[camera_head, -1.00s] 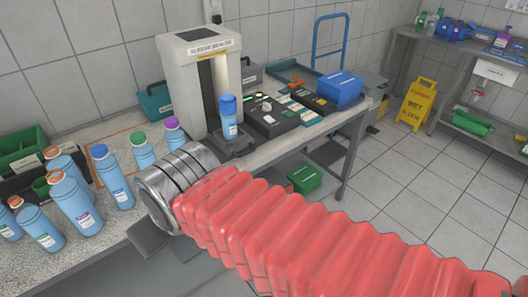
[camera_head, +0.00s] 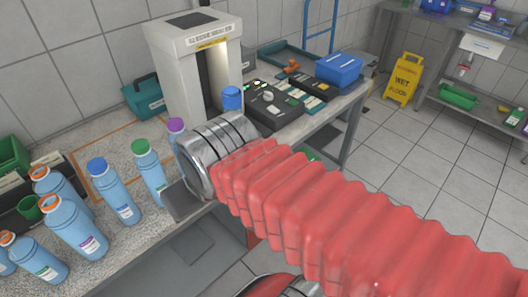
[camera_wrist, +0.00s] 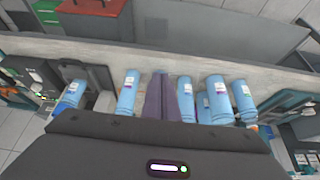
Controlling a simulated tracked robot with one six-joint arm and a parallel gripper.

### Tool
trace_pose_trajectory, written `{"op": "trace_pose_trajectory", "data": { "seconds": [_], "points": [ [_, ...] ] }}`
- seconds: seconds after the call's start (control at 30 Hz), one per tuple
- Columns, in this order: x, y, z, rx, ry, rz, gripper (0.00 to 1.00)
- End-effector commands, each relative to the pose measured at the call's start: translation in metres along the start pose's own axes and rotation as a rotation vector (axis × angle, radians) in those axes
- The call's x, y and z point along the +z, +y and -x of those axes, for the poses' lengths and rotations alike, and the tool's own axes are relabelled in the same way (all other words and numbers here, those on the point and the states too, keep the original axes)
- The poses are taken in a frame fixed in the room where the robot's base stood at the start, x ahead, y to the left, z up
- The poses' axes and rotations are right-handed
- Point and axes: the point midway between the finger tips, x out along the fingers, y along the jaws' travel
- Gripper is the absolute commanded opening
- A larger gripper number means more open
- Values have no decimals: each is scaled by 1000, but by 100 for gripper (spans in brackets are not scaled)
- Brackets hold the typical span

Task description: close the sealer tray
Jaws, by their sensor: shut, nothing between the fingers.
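The sealer (camera_head: 195,75) is a tall pale housing with a dark slot, at the back of the bench. A blue-capped bottle (camera_head: 231,98) stands in front of it, its lower part hidden by my wrist. The sealer tray is hidden in the head view. In the wrist view, a dark grey plate, probably the tray (camera_wrist: 75,70), sticks out under the blue bottle at the left (camera_wrist: 70,98). My gripper (camera_wrist: 168,97) is shut and empty, to the right of that bottle and apart from it. In the head view my metal wrist rings cover most of the gripper.
Several blue bottles (camera_head: 111,190) stand on the bench left of my wrist. A black control box (camera_head: 268,105) and a blue bin (camera_head: 338,69) are to the right. A yellow wet-floor sign (camera_head: 403,80) stands on the open tiled floor.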

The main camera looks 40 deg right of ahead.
Motion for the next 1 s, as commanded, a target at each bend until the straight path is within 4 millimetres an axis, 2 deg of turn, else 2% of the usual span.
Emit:
{"op": "trace_pose_trajectory", "data": {
  "seconds": [0.3,0.47,0.8,1.0],
  "points": [
    [0,0,-1,-2,-7,-10,0],
    [7,5,-12,-21,-62,-93,0],
    [31,16,-58,-150,-299,-546,0],
    [35,22,-80,-256,-412,-861,0]
  ]
}}
